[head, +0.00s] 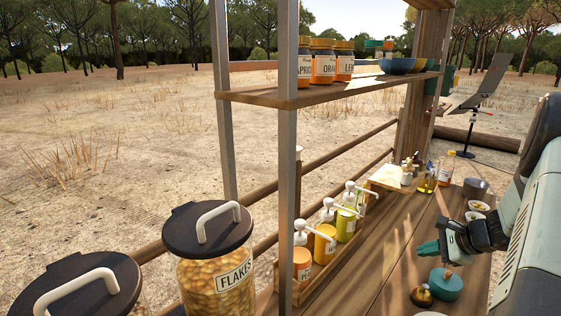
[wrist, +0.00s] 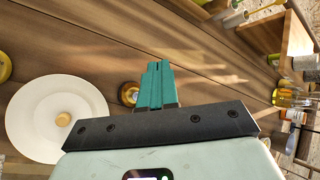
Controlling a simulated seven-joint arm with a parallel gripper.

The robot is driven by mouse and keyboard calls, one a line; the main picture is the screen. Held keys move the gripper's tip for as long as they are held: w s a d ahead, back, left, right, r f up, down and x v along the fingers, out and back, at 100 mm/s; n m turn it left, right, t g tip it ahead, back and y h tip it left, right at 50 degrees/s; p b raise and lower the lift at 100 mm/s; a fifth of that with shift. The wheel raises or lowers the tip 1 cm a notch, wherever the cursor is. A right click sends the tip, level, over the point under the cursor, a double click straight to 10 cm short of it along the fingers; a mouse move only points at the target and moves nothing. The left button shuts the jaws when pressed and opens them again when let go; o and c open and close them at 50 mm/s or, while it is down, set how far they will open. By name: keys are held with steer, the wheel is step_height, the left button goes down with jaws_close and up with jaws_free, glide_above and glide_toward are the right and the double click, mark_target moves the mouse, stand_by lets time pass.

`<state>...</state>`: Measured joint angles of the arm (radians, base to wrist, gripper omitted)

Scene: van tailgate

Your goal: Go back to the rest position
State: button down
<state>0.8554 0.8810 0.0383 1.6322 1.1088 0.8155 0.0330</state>
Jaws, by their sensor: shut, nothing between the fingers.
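My gripper (head: 429,248) is above the wooden counter (head: 395,285) at the right of the head view, with its green fingers together and nothing between them. In the wrist view my gripper (wrist: 156,75) also shows shut and empty. A small brass-coloured round thing (head: 421,296) stands on the counter below it, beside a teal round lidded pot (head: 446,285). The brass-coloured thing also shows in the wrist view (wrist: 128,94), partly hidden behind the fingers. A white plate (wrist: 40,118) with a small tan round piece (wrist: 62,118) on it lies left of the fingers in the wrist view.
Pump bottles (head: 325,240) stand in a row in a wooden rack along the counter's left side. A shelf (head: 330,93) with jars and bowls is above. Large lidded jars (head: 215,270) stand at the front left. Small bowls (head: 478,206) and a dark pot (head: 475,188) are farther back.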

steer(key=s+a+r+n+g, duration=0.1)
steer(key=s+a+r+n, duration=0.15)
steer(key=a+r, duration=0.5)
steer(key=s+a+r+n+g+h, duration=0.1)
steer(key=s+a+r+n, duration=0.1)
steer(key=a+r+n, duration=0.4)
steer(key=s+a+r+n+g, duration=0.1)
steer(key=s+a+r+n, duration=0.1)
steer(key=a+r, duration=0.7)
steer(key=s+a+r+n+h, duration=0.1)
steer(key=s+a+n, duration=0.2)
steer(key=s, duration=0.4)
steer(key=s+a+r+n+h, duration=0.1)
steer(key=s+a+r+n, duration=0.1)
steer(key=s, duration=0.5)
steer(key=s+a+r+n+t+h, duration=0.1)
steer(key=s+a+r+n, duration=0.1)
steer(key=s+a+n, duration=0.2)
steer(key=s+n, duration=0.1)
steer(key=s, duration=0.2)
steer(key=shift+a, duration=0.25)
steer(key=shift+r, duration=0.1)
